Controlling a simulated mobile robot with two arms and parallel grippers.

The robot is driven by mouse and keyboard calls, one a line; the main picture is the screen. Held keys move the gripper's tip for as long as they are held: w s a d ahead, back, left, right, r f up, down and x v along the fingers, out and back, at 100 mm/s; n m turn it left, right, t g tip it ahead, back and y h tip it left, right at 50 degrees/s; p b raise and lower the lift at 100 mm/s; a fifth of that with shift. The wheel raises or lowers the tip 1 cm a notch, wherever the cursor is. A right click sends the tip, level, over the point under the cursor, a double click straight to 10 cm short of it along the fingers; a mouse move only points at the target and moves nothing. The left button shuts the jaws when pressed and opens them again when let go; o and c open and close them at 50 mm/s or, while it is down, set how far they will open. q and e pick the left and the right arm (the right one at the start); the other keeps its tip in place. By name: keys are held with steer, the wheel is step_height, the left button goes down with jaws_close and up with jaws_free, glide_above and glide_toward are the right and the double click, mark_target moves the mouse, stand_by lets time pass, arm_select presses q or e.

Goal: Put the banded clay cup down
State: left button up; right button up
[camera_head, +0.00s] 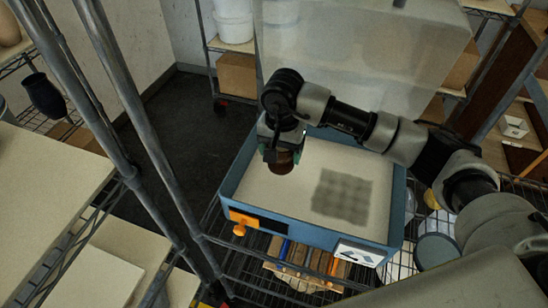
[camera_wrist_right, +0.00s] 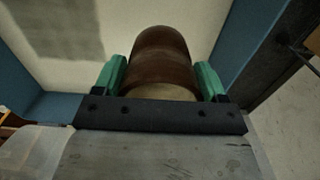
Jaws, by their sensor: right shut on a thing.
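The banded clay cup (camera_wrist_right: 163,62) is brown with a paler band at the end nearest my wrist. My right gripper (camera_wrist_right: 160,85) is shut on it, with a green finger on each side. In the head view the cup (camera_head: 284,163) hangs under my right gripper (camera_head: 279,153) at the back left of a blue-walled tray (camera_head: 233,179) with a pale floor. I cannot tell whether the cup touches the tray floor. My left gripper is not in view.
A grey textured patch (camera_head: 342,196) lies on the tray's right part. The floor between is bare. A clear upright panel (camera_head: 350,60) stands behind the tray. Metal rack posts (camera_head: 131,110) rise at left. Wooden pieces (camera_head: 306,265) lie on the wire shelf in front.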

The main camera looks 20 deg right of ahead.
steer(key=shift+w+a+f, duration=0.85)
steer(key=shift+w+a, duration=0.1)
step_height(320, 180, down, 4)
steer(key=shift+s+r+p, duration=0.1)
steer(key=shift+r+p, duration=0.1)
steer(key=shift+p, duration=0.8)
steer(key=shift+f, duration=0.3)
steer(key=o, duration=1.1)
steer(key=shift+c, duration=0.2)
